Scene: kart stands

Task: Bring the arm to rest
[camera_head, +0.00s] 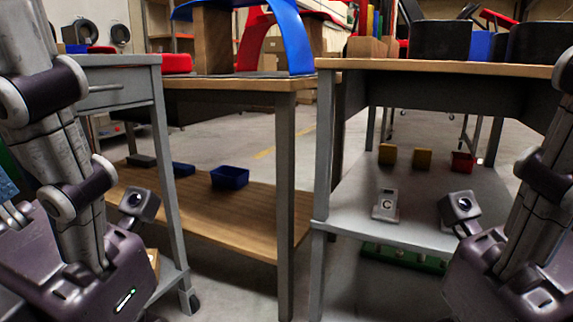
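My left arm comes in at the left edge and bends down, with its gripper (118,285) low at the bottom left. A small square camera sits on its wrist. My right arm comes in at the right edge, with its gripper (510,288) low at the bottom right and a similar wrist camera. The fingers of both grippers are hidden or cut off by the frame, so I cannot tell whether they are open. I see nothing held in either.
A wooden-topped table (266,84) stands in the middle with a blue bin (229,177) on its lower shelf. A right-hand table (440,65) has small boxes on its grey shelf (350,215). A grey cart (160,130) stands left. Floor shows between the tables.

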